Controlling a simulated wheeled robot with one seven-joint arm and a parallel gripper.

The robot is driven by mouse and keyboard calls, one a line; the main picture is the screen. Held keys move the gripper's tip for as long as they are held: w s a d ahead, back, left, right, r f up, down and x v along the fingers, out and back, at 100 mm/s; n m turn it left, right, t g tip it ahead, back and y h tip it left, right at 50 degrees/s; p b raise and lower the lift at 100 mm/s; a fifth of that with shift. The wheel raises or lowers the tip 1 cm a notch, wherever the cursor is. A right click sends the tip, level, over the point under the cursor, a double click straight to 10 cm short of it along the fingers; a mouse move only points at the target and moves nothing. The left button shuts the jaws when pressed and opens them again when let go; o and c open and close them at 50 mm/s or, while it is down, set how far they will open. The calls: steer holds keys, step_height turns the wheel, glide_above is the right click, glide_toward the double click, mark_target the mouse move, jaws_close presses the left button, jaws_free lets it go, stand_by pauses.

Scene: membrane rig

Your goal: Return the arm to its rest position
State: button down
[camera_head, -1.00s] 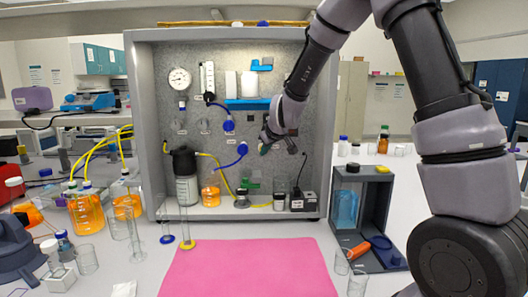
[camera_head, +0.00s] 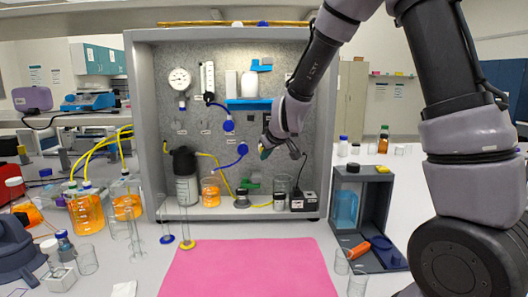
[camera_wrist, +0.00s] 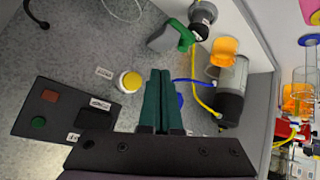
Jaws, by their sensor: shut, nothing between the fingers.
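My gripper (camera_head: 265,153) is in front of the back panel of the grey rig cabinet (camera_head: 143,130), right of the blue-handled tubing. In the wrist view its two dark green fingers (camera_wrist: 160,73) are together with nothing between them. They appear apart from the panel, beside a yellow round button (camera_wrist: 131,81). My arm reaches in from the upper right of the head view, its elbow bent above the frame.
A dark box with red and green buttons (camera_wrist: 52,112) is on the panel. A pink mat (camera_head: 250,270) lies clear in front. A grey open-fronted box (camera_head: 375,180) stands right.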

steer(key=shift+r, duration=0.1)
steer(key=s+d+r+m, duration=0.5)
steer(key=s+d+r, duration=0.6)
steer(key=d+r, duration=0.15)
steer(key=s+d+r+m+g, duration=0.1)
steer(key=s+d+r+m, duration=0.1)
steer(key=s, duration=0.6)
steer(key=s+d+r+m+h, duration=0.1)
steer(key=s+d+m, duration=0.3)
steer(key=s+d, duration=0.3)
steer(key=shift+s+r+m+g, duration=0.4)
steer(key=shift+s, duration=0.85)
